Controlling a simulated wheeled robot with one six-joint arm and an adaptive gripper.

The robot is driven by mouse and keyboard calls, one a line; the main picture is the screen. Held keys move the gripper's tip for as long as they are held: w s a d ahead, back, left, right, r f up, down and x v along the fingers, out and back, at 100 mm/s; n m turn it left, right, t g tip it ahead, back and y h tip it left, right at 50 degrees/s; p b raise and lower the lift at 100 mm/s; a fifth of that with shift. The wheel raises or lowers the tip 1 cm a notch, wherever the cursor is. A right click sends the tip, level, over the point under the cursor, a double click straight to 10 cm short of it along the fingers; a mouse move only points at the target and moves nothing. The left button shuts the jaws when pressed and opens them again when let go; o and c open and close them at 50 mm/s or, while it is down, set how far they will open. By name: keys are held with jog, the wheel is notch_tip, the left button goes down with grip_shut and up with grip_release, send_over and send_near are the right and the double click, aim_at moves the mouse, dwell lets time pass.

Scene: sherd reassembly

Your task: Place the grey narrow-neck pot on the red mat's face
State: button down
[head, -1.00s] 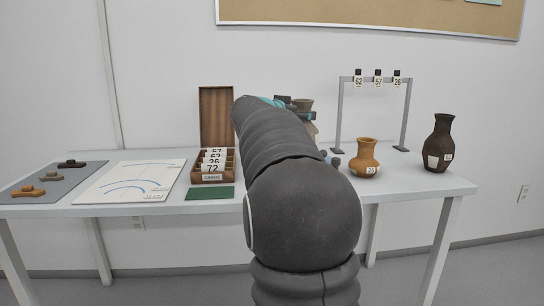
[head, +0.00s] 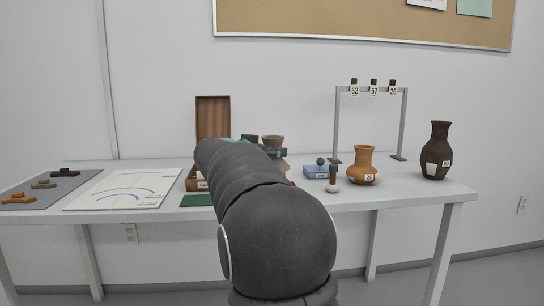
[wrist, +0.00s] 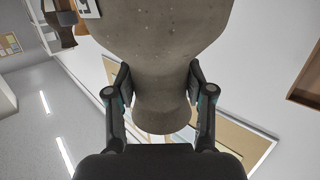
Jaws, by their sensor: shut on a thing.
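The grey narrow-neck pot (wrist: 155,35) fills the upper middle of the wrist view, its neck between the two fingers. My gripper (wrist: 160,88) is shut on that neck. In the head view the pot's rim (head: 273,140) shows just beyond my arm, with dark gripper parts (head: 280,152) beside it; my arm hides most of the pot's body.
An orange pot (head: 362,168) and a dark brown vase (head: 436,155) stand at the right. A rack with tags (head: 372,88) stands behind. A drawing board (head: 125,190) and grey mat (head: 45,190) with sherds lie left.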

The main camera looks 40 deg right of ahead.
dwell(0.3)
jog(key=shift+c, duration=2.1)
grip_release()
jog(key=shift+f, duration=0.1)
jog(key=shift+a+r, duration=0.2)
jog(key=p+v, duration=0.1)
jog(key=v, duration=1)
jog(key=shift+a+p, duration=0.35)
jog(key=shift+p, duration=0.05)
jog(key=shift+s, duration=0.1)
